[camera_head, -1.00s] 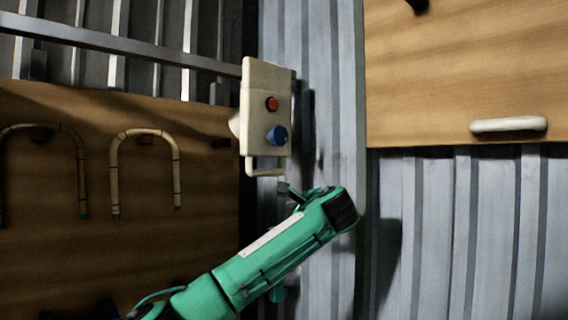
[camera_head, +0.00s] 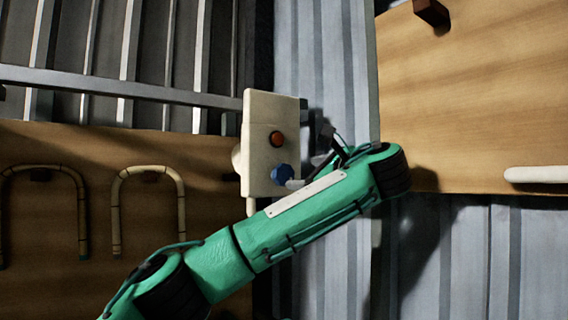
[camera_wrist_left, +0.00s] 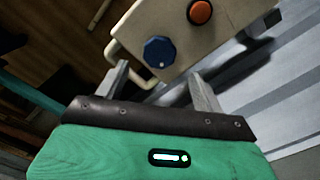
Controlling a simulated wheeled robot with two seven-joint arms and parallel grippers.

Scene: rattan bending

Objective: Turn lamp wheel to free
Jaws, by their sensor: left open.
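A cream control box (camera_head: 260,110) hangs at the end of a metal rail in the head view. It carries an orange-red button (camera_head: 277,139) and, below it, a blue wheel (camera_head: 281,174), which I take for the lamp wheel. In the wrist view the wheel (camera_wrist_left: 159,52) has a pale mark near its lower rim. My left gripper (camera_wrist_left: 158,72) is open and empty, with its two fingers apart and the wheel showing beyond the gap between them. In the head view the left gripper (camera_head: 309,158) is beside the box, partly hidden by my green arm. My right gripper is out of view.
A cream handle loop (camera_wrist_left: 135,70) sticks out from the box's edge near the wheel. Bent rattan canes (camera_head: 148,172) hang on a wooden board at left. A wooden panel (camera_head: 480,90) with a white bar (camera_head: 535,175) is at right. Grey corrugated wall shows behind.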

